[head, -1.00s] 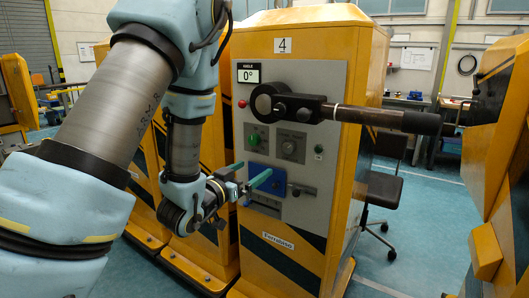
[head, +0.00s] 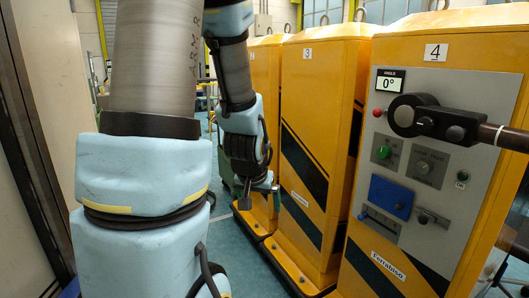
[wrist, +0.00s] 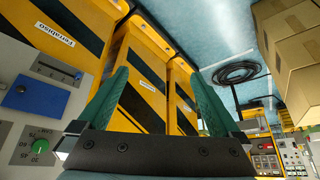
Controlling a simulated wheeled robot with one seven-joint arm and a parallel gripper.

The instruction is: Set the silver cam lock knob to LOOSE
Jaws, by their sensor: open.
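The grey control panel (head: 452,82) of cabinet 4 is at the right of the head view. My gripper (head: 256,192) hangs well left of this panel, in front of the neighbouring cabinets. The wrist view shows its two green fingers (wrist: 160,88) spread with nothing between them. Part of a panel with a blue plate shows at that view's left edge.
A green knob (head: 383,152) and a grey dial (head: 423,167) sit above the blue plate. A black arm with a bar (head: 505,138) juts out to the right. Cabinet 3 (head: 312,130) stands left of cabinet 4. Cardboard boxes (wrist: 295,60) show in the wrist view.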

